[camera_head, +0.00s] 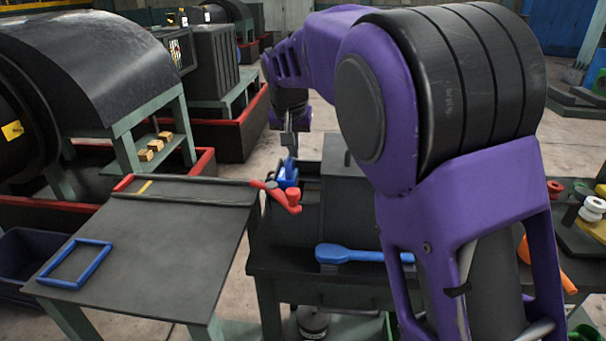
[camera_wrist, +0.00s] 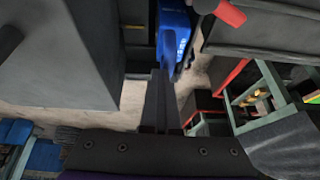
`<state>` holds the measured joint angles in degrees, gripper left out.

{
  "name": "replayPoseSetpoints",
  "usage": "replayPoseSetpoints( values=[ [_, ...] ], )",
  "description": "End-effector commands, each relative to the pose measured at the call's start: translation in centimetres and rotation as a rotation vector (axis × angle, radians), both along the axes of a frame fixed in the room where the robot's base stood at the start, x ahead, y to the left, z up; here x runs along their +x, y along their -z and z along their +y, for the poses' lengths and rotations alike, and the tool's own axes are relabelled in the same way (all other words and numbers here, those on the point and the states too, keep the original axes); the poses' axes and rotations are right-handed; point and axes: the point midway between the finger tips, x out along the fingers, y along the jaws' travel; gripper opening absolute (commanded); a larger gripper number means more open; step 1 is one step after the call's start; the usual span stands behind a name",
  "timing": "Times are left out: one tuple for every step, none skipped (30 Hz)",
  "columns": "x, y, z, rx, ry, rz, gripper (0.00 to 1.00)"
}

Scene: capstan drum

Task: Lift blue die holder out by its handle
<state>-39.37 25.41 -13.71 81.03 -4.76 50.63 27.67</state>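The blue die holder (camera_head: 287,174) sits at the back left of the dark machine, with its narrow handle end upward. My gripper (camera_head: 290,145) points down right above it, at the handle. In the wrist view, the blue die holder (camera_wrist: 173,30) reaches down to the tips of my gripper (camera_wrist: 164,76). The two dark fingers are close together, and the narrow blue end meets them at the tips. They look shut on it, though the contact is partly hidden. The holder's lower part is hidden by the machine.
A red lever (camera_head: 284,197) stands close beside the holder and also shows in the wrist view (camera_wrist: 230,12). A blue-handled tool (camera_head: 350,254) lies on the machine's front. A dark table (camera_head: 165,240) with a blue frame (camera_head: 76,284) is at left.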

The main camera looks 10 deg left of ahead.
Motion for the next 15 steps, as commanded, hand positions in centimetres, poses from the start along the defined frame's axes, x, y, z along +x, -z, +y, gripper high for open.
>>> replayPoseSetpoints(
  values=[
    [-1.2,4.0,0.6,-0.024,-0.009,0.065,0.37],
    [-1.2,3.9,0.6,-0.024,-0.009,0.065,0.42],
    [-1.3,3.8,0.6,-0.024,-0.01,0.065,0.49],
    [-1.4,3.6,0.6,-0.024,-0.01,0.065,0.55],
    [-1.5,3.3,0.6,-0.024,-0.012,0.065,0.56],
    [-1.7,2.9,0.7,-0.024,-0.013,0.063,0.56],
    [-1.8,2.5,0.7,-0.023,-0.013,0.064,0.56],
    [-2.0,2.1,0.7,-0.024,-0.014,0.063,0.56],
    [-2.4,1.5,0.7,-0.023,-0.015,0.063,0.56],
    [-2.8,1.1,0.7,-0.023,-0.016,0.064,0.56],
    [-3.2,0.7,0.7,-0.023,-0.016,0.065,0.56],
    [-3.7,0.0,0.6,-0.023,-0.016,0.065,0.56],
    [-4.0,-0.5,0.6,-0.023,-0.015,0.064,0.56],
    [-4.3,-1.0,0.5,-0.023,-0.015,0.064,0.56],
    [-4.5,-1.9,0.5,-0.023,-0.015,0.062,0.56]
  ],
)
